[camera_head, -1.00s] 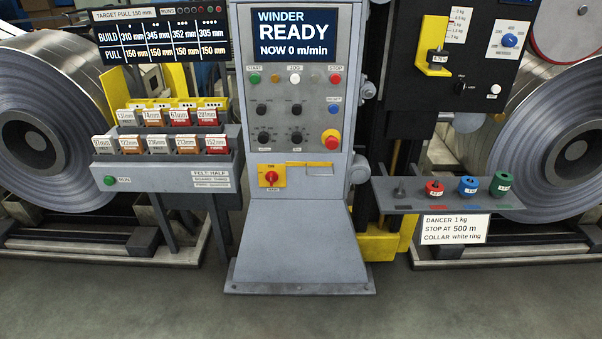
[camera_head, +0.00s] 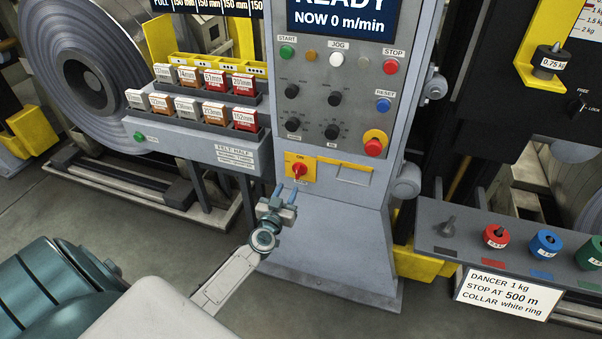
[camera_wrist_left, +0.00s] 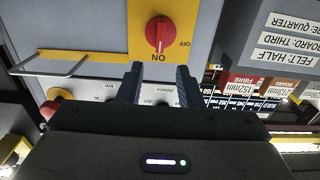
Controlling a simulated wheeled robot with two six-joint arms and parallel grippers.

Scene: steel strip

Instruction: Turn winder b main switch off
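The winder main switch (camera_head: 297,170) is a red knob on a yellow plate, low on the grey winder cabinet (camera_head: 345,215). In the left wrist view the red knob (camera_wrist_left: 159,33) shows inverted, its grip in line with the ON label; the OFF label is to one side. My left gripper (camera_head: 285,192) is just below the switch in the head view, fingers pointing toward it. In the left wrist view the fingers (camera_wrist_left: 158,85) are apart with nothing between them, and the knob lies beyond their tips, apparently untouched. My right gripper is out of view.
A red stop button (camera_head: 374,146) on a yellow base sits above right of the switch. A small yellow-edged bracket (camera_head: 345,168) is right of it. A rack of labelled blocks (camera_head: 200,125) is at left, a weight shelf (camera_head: 520,255) at right.

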